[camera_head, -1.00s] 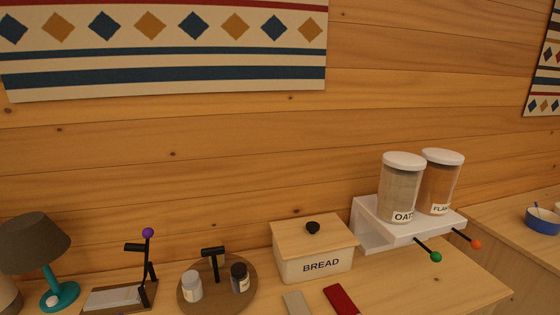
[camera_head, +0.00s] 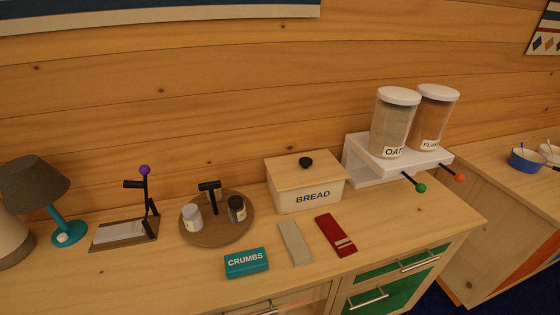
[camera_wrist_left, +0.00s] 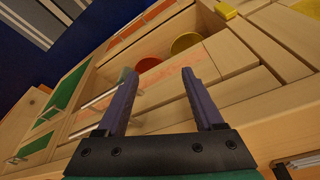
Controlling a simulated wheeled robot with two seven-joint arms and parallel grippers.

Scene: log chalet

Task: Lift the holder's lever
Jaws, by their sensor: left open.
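The holder (camera_head: 124,233) stands at the left of the wooden counter in the head view. It has a flat wooden base with a white sheet on it and a black upright frame with a bar. Its lever appears to be the black arm topped by a purple knob (camera_head: 145,170), standing upright. My left gripper (camera_wrist_left: 158,78) shows only in the left wrist view. Its two purple-grey fingers are apart with nothing between them. It is over cabinet fronts, away from the holder. My right gripper is in neither view.
A lamp (camera_head: 66,232) stands left of the holder. A round board (camera_head: 216,235) with two shakers is on its right. Farther right are a bread box (camera_head: 310,195), a CRUMBS box (camera_head: 246,263) and a jar stand (camera_head: 385,171). The wrist view shows a red bowl (camera_wrist_left: 148,65) and drawers.

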